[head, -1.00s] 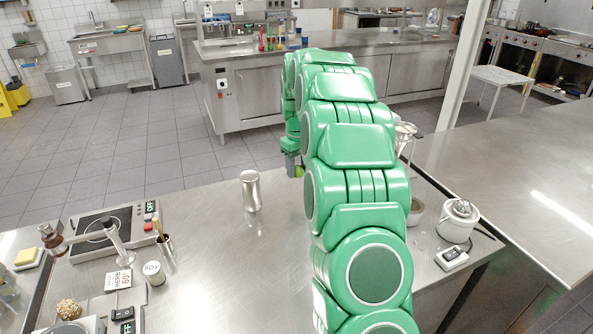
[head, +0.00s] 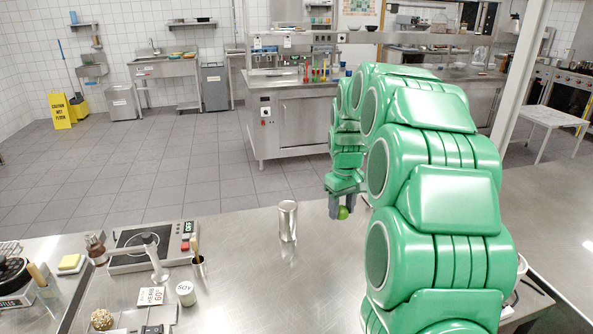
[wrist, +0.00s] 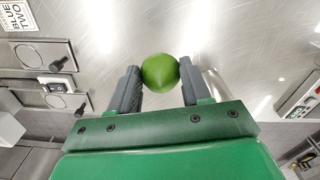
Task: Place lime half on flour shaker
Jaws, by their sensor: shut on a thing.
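The flour shaker (head: 288,221) is a shiny metal cylinder standing upright on the steel counter (head: 255,290), near its far edge. My gripper (head: 342,208) is to the right of the shaker and raised above the counter, apart from it. It is shut on the green lime half (head: 343,213), which shows below the fingertips. In the wrist view the lime half (wrist: 160,72) sits between the two dark fingers of my gripper (wrist: 160,85). A metal surface partly hidden behind the right finger may be the shaker; I cannot tell for sure.
To the left are a hot plate (head: 150,247), a cup with a wooden-handled tool (head: 198,265), a SOY pot (head: 186,293) and a HERB sign (head: 151,296). The counter around the shaker is clear. My arm hides the counter's right part.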

